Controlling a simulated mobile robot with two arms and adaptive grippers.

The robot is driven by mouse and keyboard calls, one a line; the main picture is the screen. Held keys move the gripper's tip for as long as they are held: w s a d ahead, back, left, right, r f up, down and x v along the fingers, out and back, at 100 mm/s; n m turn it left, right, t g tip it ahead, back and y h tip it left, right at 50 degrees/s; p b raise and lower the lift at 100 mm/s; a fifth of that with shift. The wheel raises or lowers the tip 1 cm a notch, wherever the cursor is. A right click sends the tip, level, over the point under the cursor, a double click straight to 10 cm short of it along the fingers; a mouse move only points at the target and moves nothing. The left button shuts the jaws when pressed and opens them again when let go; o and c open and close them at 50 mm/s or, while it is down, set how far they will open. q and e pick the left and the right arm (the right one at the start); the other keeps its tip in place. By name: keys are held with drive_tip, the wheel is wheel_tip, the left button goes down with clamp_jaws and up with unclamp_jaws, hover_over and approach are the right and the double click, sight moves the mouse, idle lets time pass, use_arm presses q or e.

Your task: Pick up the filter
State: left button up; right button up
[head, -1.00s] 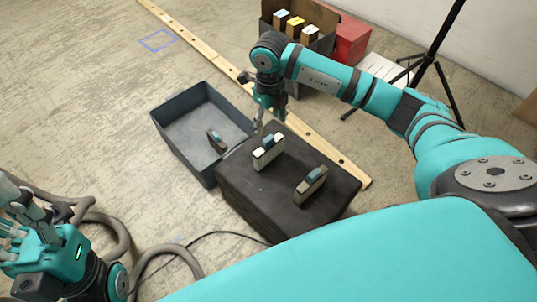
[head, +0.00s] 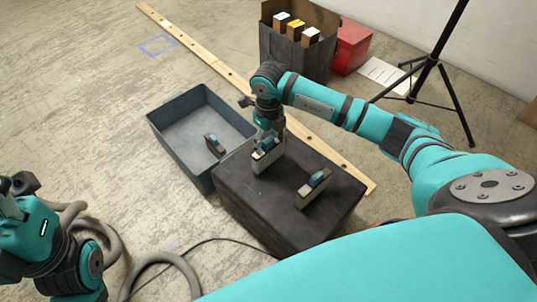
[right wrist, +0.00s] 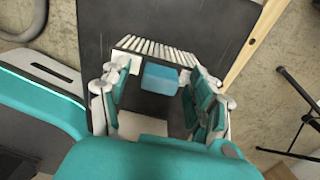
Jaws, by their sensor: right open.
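A pale pleated filter (head: 266,161) with a blue tab stands on the dark box (head: 240,205). My right gripper (head: 267,141) is directly above it, pointing down. In the right wrist view the filter's pleated edge (right wrist: 157,47) shows, and its blue tab lies between the two spread fingers of my right gripper (right wrist: 159,72). The gripper is open; I cannot tell whether a finger touches the tab. A brown filter-like block (head: 313,188) with a blue tab stands on the same box to the right. My left gripper (head: 14,200) is at the left edge, partly cut off.
A grey open bin (head: 170,135) beside the box holds a similar small block (head: 214,144). Behind are a wooden plank (head: 205,68), a dark carton (head: 292,65) with several small boxes, a red box (head: 352,45) and a tripod (head: 432,60). A hose and cable lie at lower left.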

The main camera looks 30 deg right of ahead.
clamp_jaws()
drive_tip(key=shift+r, duration=0.1)
idle(0.4)
